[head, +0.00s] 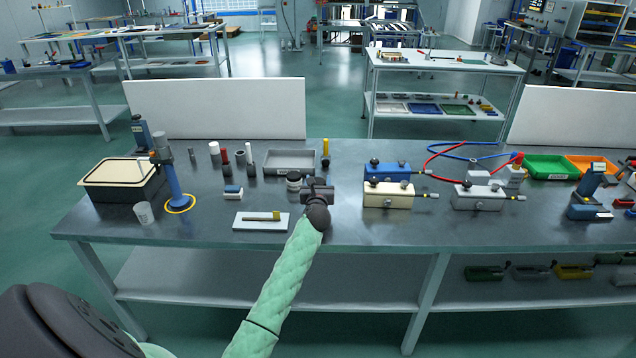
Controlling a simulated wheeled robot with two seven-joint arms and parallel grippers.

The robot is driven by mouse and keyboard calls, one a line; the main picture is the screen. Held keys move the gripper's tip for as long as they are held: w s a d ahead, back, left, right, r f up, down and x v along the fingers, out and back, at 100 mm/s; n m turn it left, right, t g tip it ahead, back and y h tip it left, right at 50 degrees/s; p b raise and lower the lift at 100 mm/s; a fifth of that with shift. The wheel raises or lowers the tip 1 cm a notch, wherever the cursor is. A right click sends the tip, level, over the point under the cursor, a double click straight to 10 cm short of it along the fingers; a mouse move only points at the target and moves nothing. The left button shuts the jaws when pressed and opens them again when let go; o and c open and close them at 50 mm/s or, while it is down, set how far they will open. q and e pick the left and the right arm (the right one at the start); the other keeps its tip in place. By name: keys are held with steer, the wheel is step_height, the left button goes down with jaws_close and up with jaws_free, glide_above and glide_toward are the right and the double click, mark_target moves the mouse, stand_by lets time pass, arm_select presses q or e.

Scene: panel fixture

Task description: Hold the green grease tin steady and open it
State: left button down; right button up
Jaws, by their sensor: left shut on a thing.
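My left gripper (317,185) is low over the middle of the steel workbench (345,225), at the end of my green-sleeved arm. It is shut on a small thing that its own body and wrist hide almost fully. I cannot make out the colour or lid of that thing, and no green tin shows clearly elsewhere on the bench. A small round jar (294,180) with dark and white bands stands just left of the gripper. My right gripper is not in view.
A grey tray (290,161) and a yellow-topped post (325,150) stand behind the gripper. A white board (262,222) with a brush-like tool lies front left. Blue (388,172) and cream (388,196) blocks stand to the right. The bench front between is clear.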

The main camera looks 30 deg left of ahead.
arm_select(q)
steer(key=shift+f, duration=0.25)
steer(key=shift+f, duration=0.15)
steer(key=c, duration=0.6)
jaws_free()
steer(key=shift+o, duration=0.2)
